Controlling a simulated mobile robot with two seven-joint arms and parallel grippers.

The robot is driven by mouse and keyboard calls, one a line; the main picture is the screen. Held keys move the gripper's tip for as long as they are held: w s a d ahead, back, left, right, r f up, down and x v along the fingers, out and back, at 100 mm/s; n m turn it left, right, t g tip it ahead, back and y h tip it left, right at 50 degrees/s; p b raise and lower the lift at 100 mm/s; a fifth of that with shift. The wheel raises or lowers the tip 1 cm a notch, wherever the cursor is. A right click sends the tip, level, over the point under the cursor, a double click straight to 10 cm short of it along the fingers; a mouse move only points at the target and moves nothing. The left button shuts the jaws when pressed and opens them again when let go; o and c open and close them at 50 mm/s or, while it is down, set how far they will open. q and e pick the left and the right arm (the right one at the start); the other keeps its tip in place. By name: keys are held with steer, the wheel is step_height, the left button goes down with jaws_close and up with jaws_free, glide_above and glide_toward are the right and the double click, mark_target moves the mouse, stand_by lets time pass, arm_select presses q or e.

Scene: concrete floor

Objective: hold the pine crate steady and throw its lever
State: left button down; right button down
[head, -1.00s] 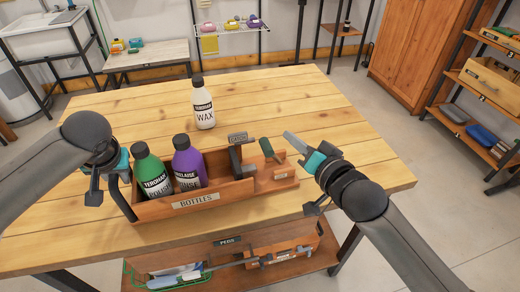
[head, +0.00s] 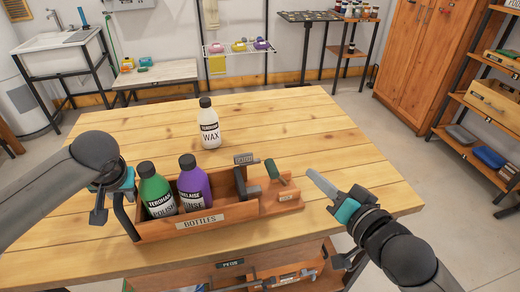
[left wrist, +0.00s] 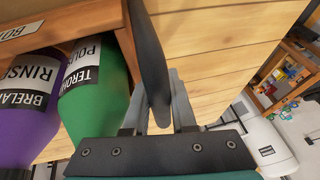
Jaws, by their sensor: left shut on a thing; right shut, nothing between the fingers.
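The pine crate (head: 160,231), labelled BOTTLES, stands on the wooden table. It holds a green bottle (head: 153,188) and a purple bottle (head: 194,182). At its right end are a CATCH plate (head: 245,158), a dark block and a lever with a green grip (head: 272,169), leaning left. My left gripper (head: 108,201) is at the crate's left end. In the left wrist view its fingers are shut on the dark handle (left wrist: 150,50). My right gripper (head: 316,180) is shut and empty, to the right of the lever and apart from it.
A white WAX bottle (head: 209,123) stands behind the crate. The table top (head: 310,125) is otherwise clear behind and right of the crate. A lower shelf with tools (head: 290,277) is under the table's front edge.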

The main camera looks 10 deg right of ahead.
arm_select(q)
steer(key=c, duration=0.7)
jaws_free()
steer(key=shift+o, duration=0.2)
steer(key=shift+s, duration=0.1)
steer(key=shift+d, duration=0.1)
